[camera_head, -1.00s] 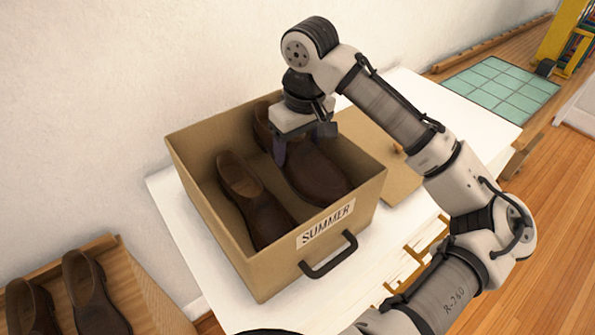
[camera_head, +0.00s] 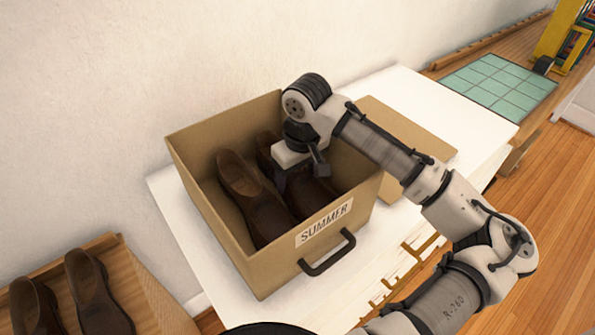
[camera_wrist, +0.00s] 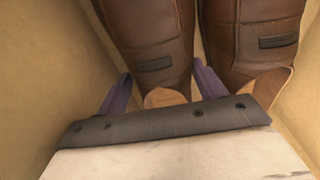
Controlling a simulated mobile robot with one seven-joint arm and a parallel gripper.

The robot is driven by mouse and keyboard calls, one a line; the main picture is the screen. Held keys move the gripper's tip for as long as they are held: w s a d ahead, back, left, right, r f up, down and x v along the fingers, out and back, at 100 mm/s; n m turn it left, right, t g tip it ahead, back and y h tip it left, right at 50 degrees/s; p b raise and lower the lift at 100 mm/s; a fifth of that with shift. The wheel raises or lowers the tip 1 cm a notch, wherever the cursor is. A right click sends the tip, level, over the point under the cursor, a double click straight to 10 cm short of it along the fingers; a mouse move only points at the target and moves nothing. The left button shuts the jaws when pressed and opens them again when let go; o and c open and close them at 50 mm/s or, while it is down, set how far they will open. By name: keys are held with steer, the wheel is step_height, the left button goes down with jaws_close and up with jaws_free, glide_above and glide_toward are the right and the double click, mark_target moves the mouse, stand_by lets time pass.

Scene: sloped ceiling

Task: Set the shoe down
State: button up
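A dark brown leather shoe (camera_head: 312,197) is inside the cardboard box marked SUMMER (camera_head: 205,175), on its right side. It also shows in the wrist view (camera_wrist: 150,30). My gripper (camera_head: 298,178) reaches down into the box. In the wrist view its purple fingers (camera_wrist: 161,72) stand on both sides of this shoe's heel end, against its sides. A matching shoe (camera_head: 255,205) lies beside it on the left in the box; in the wrist view it is at the right (camera_wrist: 255,35), outside the fingers. The underside of the held shoe is hidden.
The box stands on a white table (camera_head: 420,100). A cardboard lid (camera_head: 420,140) lies behind my arm, to the right of the box. Another pair of brown shoes (camera_head: 95,295) sits on a wooden rack (camera_head: 150,290) at lower left. The box walls closely surround my gripper.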

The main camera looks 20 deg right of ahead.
steer(key=o, duration=0.5)
steer(key=shift+c, duration=0.2)
step_height(320, 180, up, 12)
steer(key=s+b, duration=0.1)
steer(key=shift+s+d, duration=0.2)
steer(key=shift+d, duration=0.1)
steer(key=shift+r, duration=0.1)
